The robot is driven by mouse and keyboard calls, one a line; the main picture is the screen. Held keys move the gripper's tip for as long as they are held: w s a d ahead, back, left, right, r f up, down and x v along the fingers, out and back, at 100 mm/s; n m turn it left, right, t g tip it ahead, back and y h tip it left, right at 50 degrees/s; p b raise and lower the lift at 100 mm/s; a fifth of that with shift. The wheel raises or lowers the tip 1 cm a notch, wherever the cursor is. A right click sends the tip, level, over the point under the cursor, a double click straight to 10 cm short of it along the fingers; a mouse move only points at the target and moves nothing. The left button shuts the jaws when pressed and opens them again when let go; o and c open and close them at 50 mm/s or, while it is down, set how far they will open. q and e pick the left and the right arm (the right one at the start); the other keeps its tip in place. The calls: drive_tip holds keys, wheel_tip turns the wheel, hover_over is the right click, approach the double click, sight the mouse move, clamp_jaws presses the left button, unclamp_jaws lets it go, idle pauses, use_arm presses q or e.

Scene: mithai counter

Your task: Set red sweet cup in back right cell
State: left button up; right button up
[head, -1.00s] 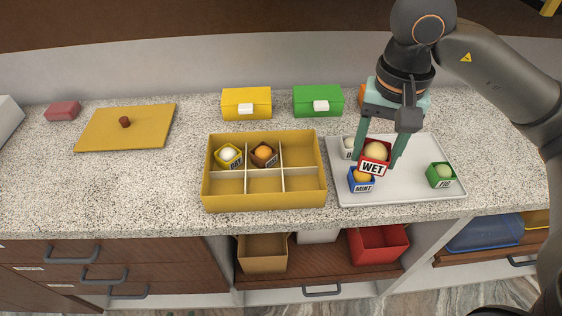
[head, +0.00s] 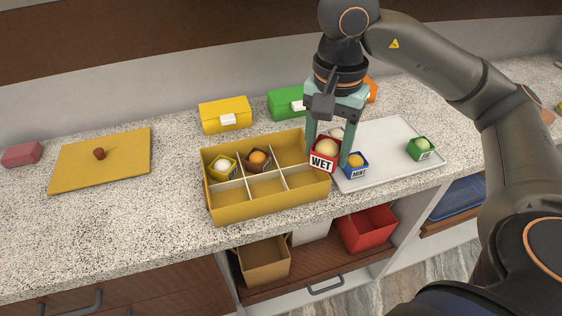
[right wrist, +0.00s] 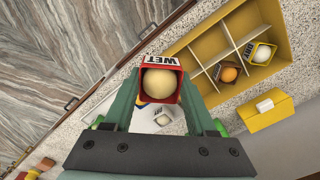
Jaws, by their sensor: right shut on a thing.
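My right gripper (head: 334,151) is shut on the red sweet cup (head: 323,160), marked WET, with a pale round sweet in it. The cup is upright and held in the air between the box and the tray in the head view. It also shows between the fingers in the right wrist view (right wrist: 160,86). The yellow divided box (head: 272,206) has two rows of three cells. Its back left cell holds a yellow cup (head: 223,167) and its back middle cell a brown cup (head: 258,161). The back right cell (head: 288,150) looks empty. My left gripper is not in view.
A white tray (head: 385,160) right of the box holds a blue MINT cup (head: 355,165), a green cup (head: 420,148) and a partly hidden white cup (head: 337,133). Yellow (head: 225,115) and green (head: 285,103) closed boxes stand behind. A yellow lid (head: 100,165) lies at left.

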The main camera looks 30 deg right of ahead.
drive_tip(key=w+d+f, duration=0.1)
drive_tip(key=w+f, duration=0.3)
drive_tip(key=w, duration=0.4)
hover_over(290, 160)
drive_tip(key=s, duration=0.1)
wheel_tip(290, 160, down, 5)
drive_tip(key=shift+a+r, duration=0.1)
drive_tip(key=shift+r, duration=0.05)
drive_tip(key=shift+w+f, duration=0.5)
drive_tip(key=shift+f, duration=1.65)
drive_tip(key=shift+f, duration=0.1)
drive_tip(key=shift+f, duration=0.15)
drive_tip(key=o, duration=1.1)
